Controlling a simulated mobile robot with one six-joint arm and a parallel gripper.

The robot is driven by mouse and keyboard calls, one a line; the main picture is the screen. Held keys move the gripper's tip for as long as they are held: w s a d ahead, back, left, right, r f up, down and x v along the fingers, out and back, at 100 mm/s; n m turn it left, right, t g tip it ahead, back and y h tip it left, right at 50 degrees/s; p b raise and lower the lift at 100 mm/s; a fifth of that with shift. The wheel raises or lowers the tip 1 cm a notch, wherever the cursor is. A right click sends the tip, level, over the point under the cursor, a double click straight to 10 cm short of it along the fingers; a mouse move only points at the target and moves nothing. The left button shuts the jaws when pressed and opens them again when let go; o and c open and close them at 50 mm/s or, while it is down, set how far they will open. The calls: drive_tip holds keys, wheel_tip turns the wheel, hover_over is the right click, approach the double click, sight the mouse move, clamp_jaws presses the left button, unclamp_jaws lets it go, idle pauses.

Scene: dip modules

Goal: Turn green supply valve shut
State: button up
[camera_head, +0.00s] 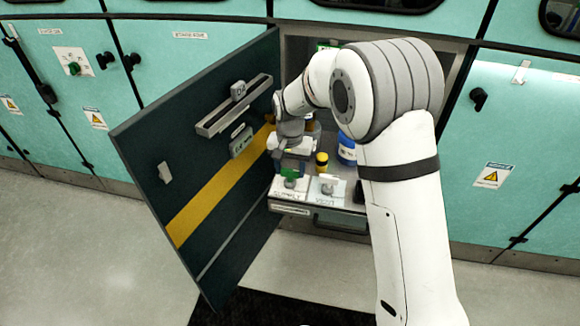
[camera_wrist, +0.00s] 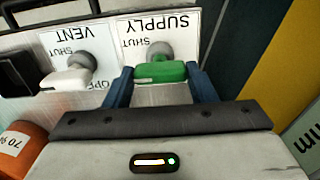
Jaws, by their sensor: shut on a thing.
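The green supply valve handle (camera_wrist: 160,72) is on a white plate marked SUPPLY and SHUT (camera_wrist: 178,25) in the wrist view. Its bar lies across the picture, between the two blue fingers of my gripper (camera_wrist: 160,84), which are shut on its ends. In the head view the green handle (camera_head: 290,174) shows at the front of the cabinet shelf, with my gripper (camera_head: 291,163) just behind and above it. The handle's far side is partly hidden there. A white vent valve handle (camera_wrist: 66,80) sits beside it on a plate marked VENT and SHUT.
A dark open door (camera_head: 150,140) with a yellow stripe stands close to the left of my arm. An orange container (camera_wrist: 20,148) is near my gripper in the wrist view. A blue container (camera_head: 346,150) and yellow-capped item (camera_head: 321,161) stand behind the valves.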

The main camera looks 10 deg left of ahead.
sight(290, 170)
idle(0.4)
drive_tip(key=o, duration=1)
drive_tip(key=shift+r+p, duration=0.4)
drive_tip(key=shift+r, duration=3.5)
